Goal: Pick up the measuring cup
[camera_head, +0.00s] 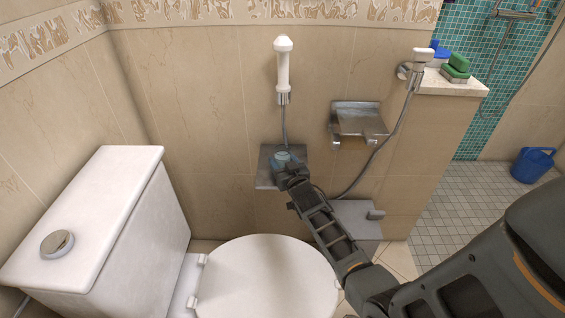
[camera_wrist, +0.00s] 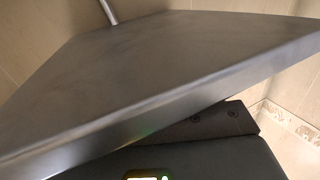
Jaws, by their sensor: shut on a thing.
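In the head view a small light-blue cup (camera_head: 282,157), which I take for the measuring cup, is at the wall in front of a grey metal plate (camera_head: 264,168). My gripper (camera_head: 284,168) reaches up to the cup from below right and is shut on it. My gripper hides the cup's lower part, so I cannot tell whether it touches the plate. In the wrist view a large grey slab (camera_wrist: 150,65) fills most of the picture. The cup does not show there, and the fingertips are not clear.
A toilet tank (camera_head: 85,215) and closed white lid (camera_head: 265,280) are at the lower left. A white sprayer (camera_head: 283,65) hangs above the cup. A metal paper holder (camera_head: 358,120), hose (camera_head: 383,140) and grey box (camera_head: 355,218) are to the right. A blue bucket (camera_head: 533,165) stands far right.

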